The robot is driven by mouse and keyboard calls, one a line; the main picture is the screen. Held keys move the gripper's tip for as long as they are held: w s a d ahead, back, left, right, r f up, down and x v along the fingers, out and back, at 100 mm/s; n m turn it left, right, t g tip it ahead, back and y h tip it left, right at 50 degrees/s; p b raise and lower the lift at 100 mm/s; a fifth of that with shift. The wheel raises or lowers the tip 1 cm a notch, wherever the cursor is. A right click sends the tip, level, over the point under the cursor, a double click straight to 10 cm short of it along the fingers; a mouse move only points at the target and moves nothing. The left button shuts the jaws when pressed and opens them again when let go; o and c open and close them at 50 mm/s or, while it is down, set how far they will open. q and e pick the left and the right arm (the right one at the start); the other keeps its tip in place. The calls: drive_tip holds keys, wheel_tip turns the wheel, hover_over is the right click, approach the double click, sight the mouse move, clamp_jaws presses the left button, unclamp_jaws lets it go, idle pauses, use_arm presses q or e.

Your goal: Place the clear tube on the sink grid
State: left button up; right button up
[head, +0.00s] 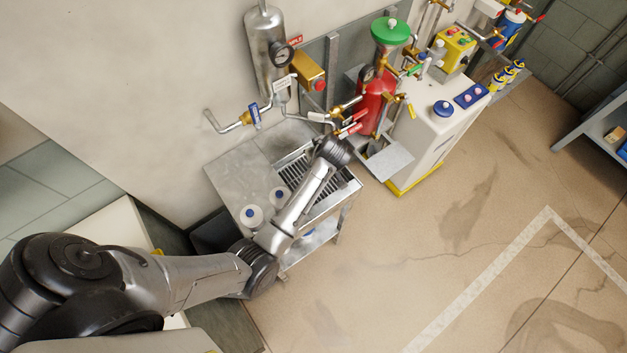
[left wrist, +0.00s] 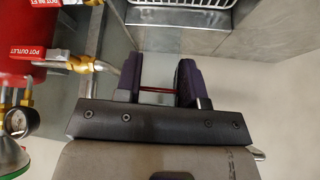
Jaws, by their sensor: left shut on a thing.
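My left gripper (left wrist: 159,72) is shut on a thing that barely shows. Only a thin reddish-brown line spans the gap between the dark fingers, and the gap looks see-through, which fits the clear tube. In the head view my left arm reaches over the sink bench, and its fingers are hidden behind the wrist. The sink grid (head: 292,172) is a dark slatted panel in the steel bench, partly covered by my arm. In the left wrist view a wire grid (left wrist: 190,3) shows at the top edge, ahead of and apart from the fingertips. My right gripper is out of view.
A red pot (head: 372,104) with brass valves stands close to my left wrist. It also shows in the left wrist view (left wrist: 22,35) with a labelled outlet handle (left wrist: 40,53). White blue-capped bottles (head: 252,214) stand on the steel bench (head: 228,180). A white cabinet (head: 425,125) is to the right.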

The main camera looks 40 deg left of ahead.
use_arm(q)
drive_tip(key=f, duration=0.1)
drive_tip(key=s+f, duration=0.1)
drive_tip(key=f, duration=0.3)
drive_tip(key=shift+s+a+f+b, duration=0.15)
drive_tip(key=shift+a+f+b, duration=0.1)
drive_tip(key=shift+a+b, duration=0.05)
drive_tip(key=shift+f+b, duration=0.35)
drive_tip(key=shift+f, duration=2.05)
drive_tip(key=shift+f, duration=0.1)
drive_tip(key=shift+f, duration=0.15)
drive_tip(key=o, duration=1)
